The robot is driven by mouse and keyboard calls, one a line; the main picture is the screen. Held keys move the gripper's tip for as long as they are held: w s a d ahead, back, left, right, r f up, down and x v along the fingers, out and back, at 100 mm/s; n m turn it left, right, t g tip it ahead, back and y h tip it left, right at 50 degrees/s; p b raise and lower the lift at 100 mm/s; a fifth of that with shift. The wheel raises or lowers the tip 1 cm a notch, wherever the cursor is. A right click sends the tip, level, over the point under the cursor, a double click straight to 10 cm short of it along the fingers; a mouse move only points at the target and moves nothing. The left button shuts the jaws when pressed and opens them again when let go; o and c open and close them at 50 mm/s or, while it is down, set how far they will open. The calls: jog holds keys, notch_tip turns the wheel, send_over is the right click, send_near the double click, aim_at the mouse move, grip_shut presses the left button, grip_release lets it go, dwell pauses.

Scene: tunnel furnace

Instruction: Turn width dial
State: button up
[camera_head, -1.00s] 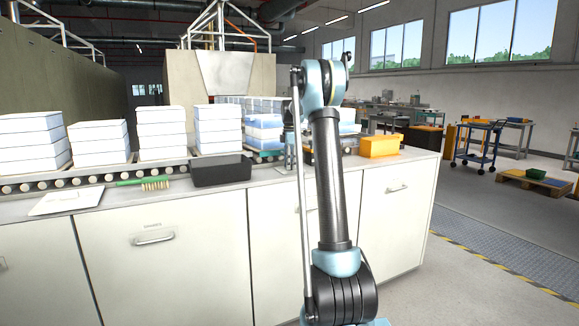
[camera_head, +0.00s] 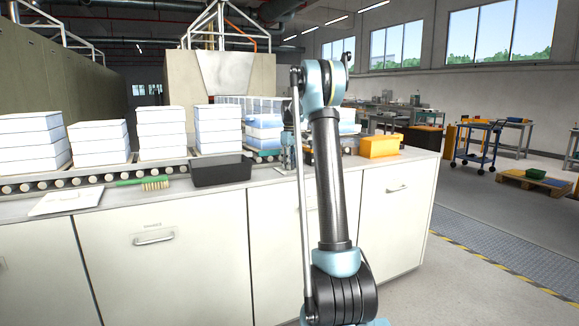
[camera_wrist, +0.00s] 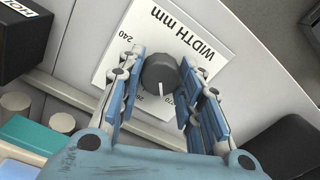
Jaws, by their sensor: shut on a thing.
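The width dial (camera_wrist: 160,75) is a dark round knob with a light pointer line. It sits on a white plate (camera_wrist: 198,32) marked "WIDTH mm" with a number scale. In the wrist view my gripper (camera_wrist: 160,82) has its blue-padded fingers on either side of the knob, shut on it. The pointer line points toward the bottom of the picture, near the numbers between the fingers. Some scale numbers are partly hidden by the fingers. In the head view my arm hides the dial, and the gripper (camera_head: 290,150) is only partly seen behind it.
A black box with white lettering (camera_wrist: 22,35) stands left of the dial plate in the wrist view. A black tray (camera_head: 220,172), a brush (camera_head: 153,183) and an orange bin (camera_head: 380,147) are on the counter. White stacks (camera_head: 218,130) stand on the roller conveyor behind.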

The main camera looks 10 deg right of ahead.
jog(key=m, duration=0.7)
jog(key=shift+w, duration=0.1)
jog(key=m, duration=0.6)
jog(key=shift+m, duration=0.4)
jog(key=m, duration=1.3)
jog(key=shift+m, duration=0.3)
jog(key=o, duration=1.1)
jog(key=shift+c, duration=0.2)
